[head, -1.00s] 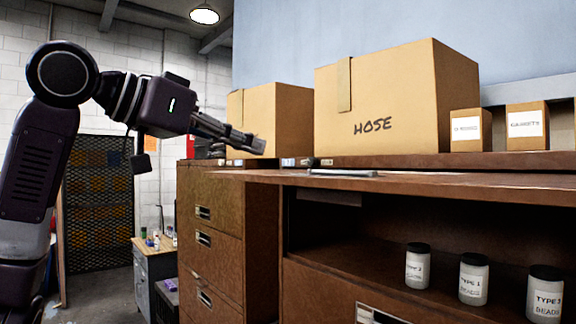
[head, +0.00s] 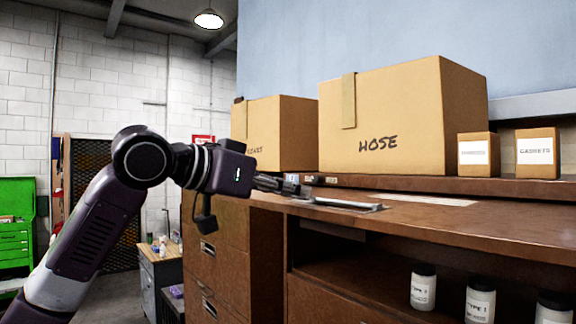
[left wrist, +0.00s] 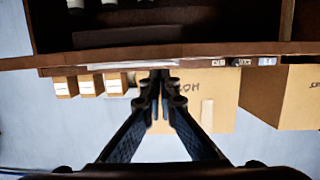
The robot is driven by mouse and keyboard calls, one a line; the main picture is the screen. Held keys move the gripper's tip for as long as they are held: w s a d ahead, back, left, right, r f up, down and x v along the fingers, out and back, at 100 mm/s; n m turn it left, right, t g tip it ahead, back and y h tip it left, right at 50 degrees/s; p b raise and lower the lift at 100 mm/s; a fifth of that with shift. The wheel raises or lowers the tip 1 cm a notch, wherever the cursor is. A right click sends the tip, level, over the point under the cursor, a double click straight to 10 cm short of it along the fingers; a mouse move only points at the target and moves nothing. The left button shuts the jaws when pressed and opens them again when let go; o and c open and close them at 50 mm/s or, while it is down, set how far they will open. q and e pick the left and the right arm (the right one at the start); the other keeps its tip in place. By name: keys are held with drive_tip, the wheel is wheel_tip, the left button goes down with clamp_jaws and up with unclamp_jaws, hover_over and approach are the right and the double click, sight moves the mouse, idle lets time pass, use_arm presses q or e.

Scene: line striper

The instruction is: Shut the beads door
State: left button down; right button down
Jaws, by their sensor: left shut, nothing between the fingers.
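The beads door (head: 440,214) is open. It lies flat like a shelf above the compartment, with a white label (head: 430,199) and a metal bar handle (head: 340,204) on its upper face. Below it, the open compartment holds bead jars (head: 423,288). My left gripper (head: 292,187) is shut and empty, just above the door's left end, close to the handle's left end; I cannot tell whether it touches. The left wrist view shows its fingertips together (left wrist: 160,76) before the door's edge (left wrist: 115,56). My right gripper is not in view.
A large HOSE box (head: 390,120), another carton (head: 280,135) and two small boxes (head: 537,152) stand on the cabinet top behind the door. Drawers (head: 215,248) are at the left. A grey side cabinet (head: 158,275) and green tool chest (head: 15,235) stand farther left.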

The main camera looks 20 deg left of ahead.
use_arm(q)
drive_tip(key=shift+s+a+f, duration=0.1)
drive_tip(key=shift+a+f, duration=0.05)
drive_tip(key=shift+f, duration=0.3)
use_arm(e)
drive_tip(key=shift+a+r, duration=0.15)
use_arm(q)
drive_tip(key=shift+f, duration=0.1)
